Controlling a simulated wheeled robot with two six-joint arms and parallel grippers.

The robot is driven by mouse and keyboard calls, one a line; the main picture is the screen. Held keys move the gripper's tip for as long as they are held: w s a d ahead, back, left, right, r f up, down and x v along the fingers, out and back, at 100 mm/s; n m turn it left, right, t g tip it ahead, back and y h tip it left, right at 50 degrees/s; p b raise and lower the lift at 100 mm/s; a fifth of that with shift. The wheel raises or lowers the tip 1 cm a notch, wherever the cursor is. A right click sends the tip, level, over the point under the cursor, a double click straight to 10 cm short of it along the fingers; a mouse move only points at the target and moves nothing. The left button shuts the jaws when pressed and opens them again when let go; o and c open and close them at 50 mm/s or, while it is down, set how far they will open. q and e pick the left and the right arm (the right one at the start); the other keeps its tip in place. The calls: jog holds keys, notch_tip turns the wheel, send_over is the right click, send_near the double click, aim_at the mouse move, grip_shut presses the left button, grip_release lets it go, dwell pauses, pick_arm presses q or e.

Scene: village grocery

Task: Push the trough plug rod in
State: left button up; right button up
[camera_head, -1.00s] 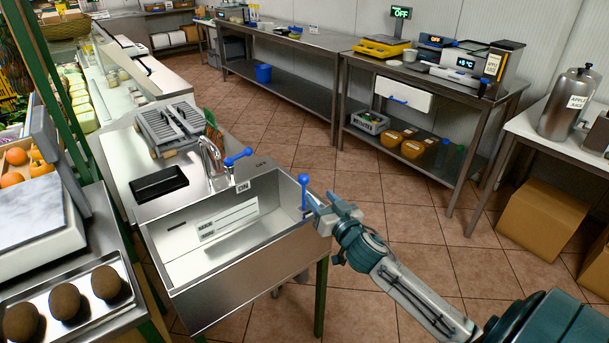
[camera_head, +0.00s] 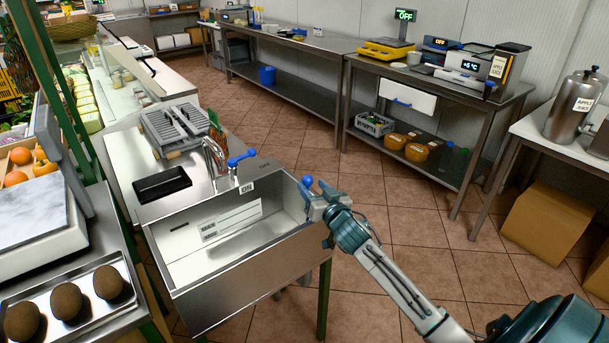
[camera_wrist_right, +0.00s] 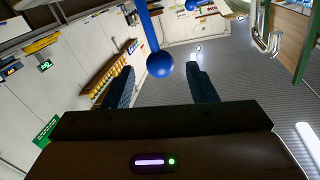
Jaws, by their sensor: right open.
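The steel trough (camera_head: 265,268) stands at the centre left. The blue plug rod, topped by a round knob (camera_head: 307,181), stands at its right end. My right gripper (camera_head: 311,196) is at that end with its fingertips at the rod, just below the knob, and hides the shaft in the head view. In the right wrist view, the rod's ball (camera_wrist_right: 160,63) shows beyond and between the open fingers of my right gripper (camera_wrist_right: 161,84); I cannot tell whether they touch it. My left gripper is not in view.
A tap with a blue lever (camera_head: 240,158) stands behind the trough, beside a black tray (camera_head: 161,184). A counter with brown round items (camera_head: 66,300) is at the lower left. A steel table with scales (camera_head: 440,85) stands at the back right. The tiled floor between is clear.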

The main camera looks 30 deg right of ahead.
aim_at(304, 177)
jog(key=w, duration=0.3)
jog(key=w+p, duration=0.1)
jog(key=shift+w+d+r, duration=0.1)
jog(key=shift+w+d, duration=0.1)
jog(key=shift+d, duration=0.1)
jog(key=shift+w, duration=0.85)
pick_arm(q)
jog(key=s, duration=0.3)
